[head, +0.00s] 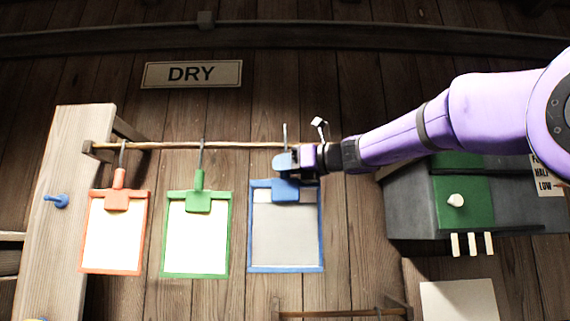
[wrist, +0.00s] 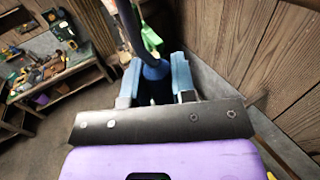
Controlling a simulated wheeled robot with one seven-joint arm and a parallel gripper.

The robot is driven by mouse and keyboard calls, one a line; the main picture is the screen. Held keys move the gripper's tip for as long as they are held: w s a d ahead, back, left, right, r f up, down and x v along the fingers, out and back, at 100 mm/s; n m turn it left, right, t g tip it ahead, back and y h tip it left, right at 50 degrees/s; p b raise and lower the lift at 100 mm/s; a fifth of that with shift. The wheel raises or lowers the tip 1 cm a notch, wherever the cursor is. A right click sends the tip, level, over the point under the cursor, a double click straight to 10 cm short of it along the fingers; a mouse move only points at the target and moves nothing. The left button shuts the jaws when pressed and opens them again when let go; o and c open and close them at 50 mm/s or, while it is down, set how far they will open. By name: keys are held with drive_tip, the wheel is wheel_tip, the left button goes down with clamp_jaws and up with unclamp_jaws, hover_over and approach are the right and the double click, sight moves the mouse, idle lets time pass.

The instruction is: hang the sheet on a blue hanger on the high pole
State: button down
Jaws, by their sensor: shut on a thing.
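My gripper (head: 295,160) is shut on the handle of the blue hanger (head: 286,190) at the right part of the high pole (head: 240,145). The hanger's grey hook rises beside the pole; I cannot tell whether it rests on it. A grey sheet (head: 285,235) in a blue frame hangs below the hanger, upright. In the wrist view, the blue handle (wrist: 155,70) stands between my gripper's two fingers (wrist: 157,82).
An orange hanger (head: 117,198) and a green hanger (head: 199,198) with white sheets hang left on the high pole. A dark box with a green panel (head: 463,203) stands right. A lower pole (head: 340,313) shows at the bottom. A DRY sign (head: 192,74) is above.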

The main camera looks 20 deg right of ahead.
drive_tip(key=shift+w+d+f, duration=0.25)
drive_tip(key=shift+w, duration=0.45)
drive_tip(key=shift+w+d+f, duration=0.2)
drive_tip(key=shift+w+f, duration=0.1)
drive_tip(key=shift+w, duration=0.4)
drive_tip(key=shift+w+d+f, duration=0.25)
drive_tip(key=shift+w, duration=0.45)
drive_tip(key=c, duration=0.9)
unclamp_jaws()
drive_tip(key=shift+o, duration=0.2)
drive_tip(key=v, duration=1)
drive_tip(key=shift+s+d, duration=0.25)
drive_tip(key=shift+d, duration=0.05)
